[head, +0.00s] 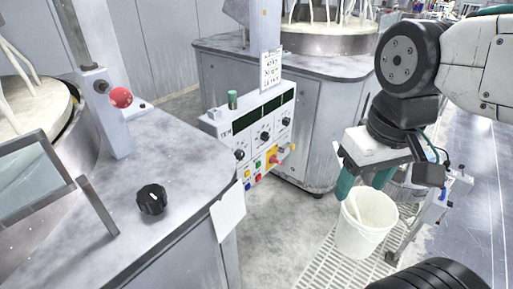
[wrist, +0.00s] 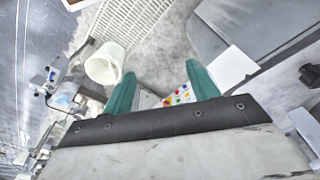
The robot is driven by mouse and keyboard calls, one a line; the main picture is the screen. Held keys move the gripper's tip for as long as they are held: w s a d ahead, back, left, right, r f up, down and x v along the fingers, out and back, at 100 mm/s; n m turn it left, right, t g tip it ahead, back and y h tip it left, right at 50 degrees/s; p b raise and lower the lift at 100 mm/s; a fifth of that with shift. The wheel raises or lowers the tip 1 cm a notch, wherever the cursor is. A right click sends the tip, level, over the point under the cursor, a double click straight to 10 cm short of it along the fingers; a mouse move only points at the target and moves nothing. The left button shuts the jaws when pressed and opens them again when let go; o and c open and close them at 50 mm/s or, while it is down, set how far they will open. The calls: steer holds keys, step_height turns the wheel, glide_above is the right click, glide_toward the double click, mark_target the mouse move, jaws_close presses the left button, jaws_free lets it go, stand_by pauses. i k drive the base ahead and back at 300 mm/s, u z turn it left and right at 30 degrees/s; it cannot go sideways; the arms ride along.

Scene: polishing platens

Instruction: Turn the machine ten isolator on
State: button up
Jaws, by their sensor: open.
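The control panel (head: 262,135) stands beside the grey polishing bench in the head view. It carries dark displays, black knobs and coloured buttons. A red rotary handle on a yellow plate (head: 272,159), which looks like an isolator, sits low on its right part; its setting is too small to read. In the wrist view, part of the panel (wrist: 181,96) with coloured buttons shows between the fingers (wrist: 162,88).
A white bucket (head: 364,230) stands just below my gripper, near a white floor grating (head: 322,270). A bench (head: 165,165) with a black knob (head: 152,199) and a red button (head: 121,97) fills the left. Another machine (head: 290,90) stands behind. Grey floor is open at right.

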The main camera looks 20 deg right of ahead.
mark_target(273, 159)
steer(key=u, duration=0.05)
steer(key=k, duration=0.5)
steer(key=z, duration=0.6)
steer(key=i, duration=1.3)
steer(key=z, duration=0.05)
